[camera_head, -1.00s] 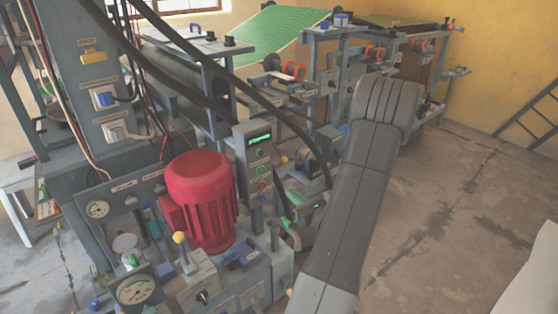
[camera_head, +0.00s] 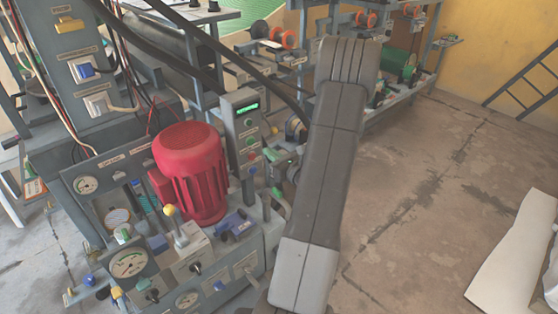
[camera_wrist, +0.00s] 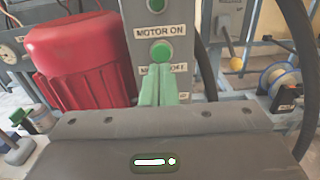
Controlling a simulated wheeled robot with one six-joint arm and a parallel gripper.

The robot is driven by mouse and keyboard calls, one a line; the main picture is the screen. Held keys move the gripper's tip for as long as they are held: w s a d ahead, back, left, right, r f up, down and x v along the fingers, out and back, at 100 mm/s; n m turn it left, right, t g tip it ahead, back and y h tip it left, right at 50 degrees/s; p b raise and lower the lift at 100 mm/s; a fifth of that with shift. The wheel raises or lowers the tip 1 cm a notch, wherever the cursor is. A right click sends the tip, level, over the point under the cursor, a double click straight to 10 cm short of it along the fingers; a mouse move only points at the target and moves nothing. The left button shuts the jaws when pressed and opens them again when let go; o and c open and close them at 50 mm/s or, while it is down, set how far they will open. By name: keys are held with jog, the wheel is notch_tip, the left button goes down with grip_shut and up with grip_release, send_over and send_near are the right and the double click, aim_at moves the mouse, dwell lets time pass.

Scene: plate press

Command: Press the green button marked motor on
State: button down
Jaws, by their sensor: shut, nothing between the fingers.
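In the wrist view the green button (camera_wrist: 161,53) sits on a grey upright panel, under a label (camera_wrist: 160,32) reading MOTOR ON. My gripper (camera_wrist: 158,70) has pale green fingers, shut and empty. Its tips appear just below the green button in the picture, over the MOTOR OFF label. Whatever lies below that label is hidden by the fingers. I cannot tell whether the tips touch the panel. In the head view the control post (camera_head: 231,140) shows a lit display, green buttons including one (camera_head: 250,141) above a red one; my gripper is hard to make out beside it.
A red motor (camera_head: 190,172) stands left of the post; it also shows in the wrist view (camera_wrist: 75,60). A lever with a yellow knob (camera_wrist: 236,64) is to the right. Dark cables pass behind. Open floor (camera_head: 420,210) and a pale sheet (camera_head: 510,265) lie at the right.

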aim_at(251, 139)
jog(key=x, duration=0.7)
jog(key=shift+w+a+b, duration=0.15)
jog(key=shift+a+b, duration=0.05)
jog(key=shift+b, duration=0.1)
